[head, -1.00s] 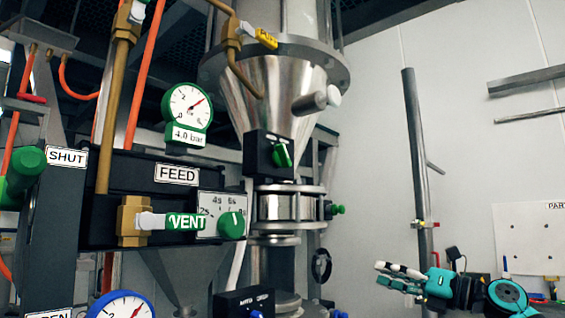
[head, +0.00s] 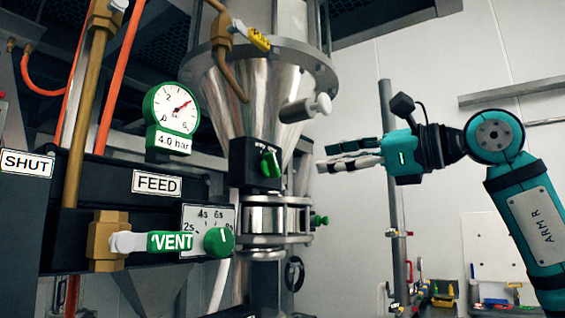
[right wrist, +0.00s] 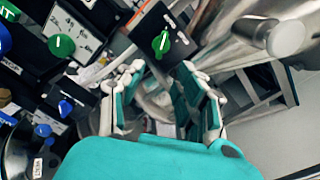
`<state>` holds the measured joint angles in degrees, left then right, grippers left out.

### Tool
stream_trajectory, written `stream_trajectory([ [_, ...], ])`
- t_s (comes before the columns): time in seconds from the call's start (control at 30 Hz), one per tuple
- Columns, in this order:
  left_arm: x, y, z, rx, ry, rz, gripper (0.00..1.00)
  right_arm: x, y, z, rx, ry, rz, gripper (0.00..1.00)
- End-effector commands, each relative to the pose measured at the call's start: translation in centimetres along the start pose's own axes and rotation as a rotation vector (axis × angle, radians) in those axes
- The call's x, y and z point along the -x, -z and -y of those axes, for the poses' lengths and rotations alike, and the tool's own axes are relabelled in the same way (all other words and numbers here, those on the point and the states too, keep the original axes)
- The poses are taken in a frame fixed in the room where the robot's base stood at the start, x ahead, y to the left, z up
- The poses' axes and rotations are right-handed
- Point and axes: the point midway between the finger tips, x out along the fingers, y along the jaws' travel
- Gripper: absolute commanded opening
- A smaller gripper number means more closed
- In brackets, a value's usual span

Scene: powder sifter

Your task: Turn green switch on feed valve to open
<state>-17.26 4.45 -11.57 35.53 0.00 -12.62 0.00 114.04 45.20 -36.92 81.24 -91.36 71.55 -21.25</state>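A black box (head: 242,160) with a green switch (head: 270,163) sits at the bottom of the steel hopper cone. Small lettering beside the switch is too small to read surely. In the right wrist view the green switch (right wrist: 161,43) shows above and between the finger tips, its pale line near upright. My right gripper (head: 350,156) points left towards the switch, to its right and apart from it. In the right wrist view the fingers of my right gripper (right wrist: 160,85) are spread with nothing between them. My left gripper is not in view.
A FEED label (head: 158,183) marks the black panel at left, with a green VENT lever (head: 170,242) and a green timer knob (head: 219,242). A gauge (head: 172,108) reads above a 4.0 bar tag. A pale-ended handle (head: 323,104) juts from the cone near my gripper.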

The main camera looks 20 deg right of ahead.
Motion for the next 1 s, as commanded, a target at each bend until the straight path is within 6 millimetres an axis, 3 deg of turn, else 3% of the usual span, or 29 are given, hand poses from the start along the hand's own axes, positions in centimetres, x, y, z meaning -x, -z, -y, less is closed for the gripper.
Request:
stream_trajectory([
  [0.3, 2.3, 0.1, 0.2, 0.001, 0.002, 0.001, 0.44, -6.9, -0.2, 0.1, -0.003, -0.003, -0.001, 0.35],
  [0.5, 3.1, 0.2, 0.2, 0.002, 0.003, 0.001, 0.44, -9.6, -0.1, 0.1, -0.002, -0.001, 0.0, 0.35],
  [0.93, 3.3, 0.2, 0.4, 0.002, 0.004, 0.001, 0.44, -10.6, 0.0, 0.0, -0.001, 0.0, 0.001, 0.35],
  [1.0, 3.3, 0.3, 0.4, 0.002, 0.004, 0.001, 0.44, -10.5, 0.0, 0.0, -0.001, 0.0, 0.001, 0.25],
])
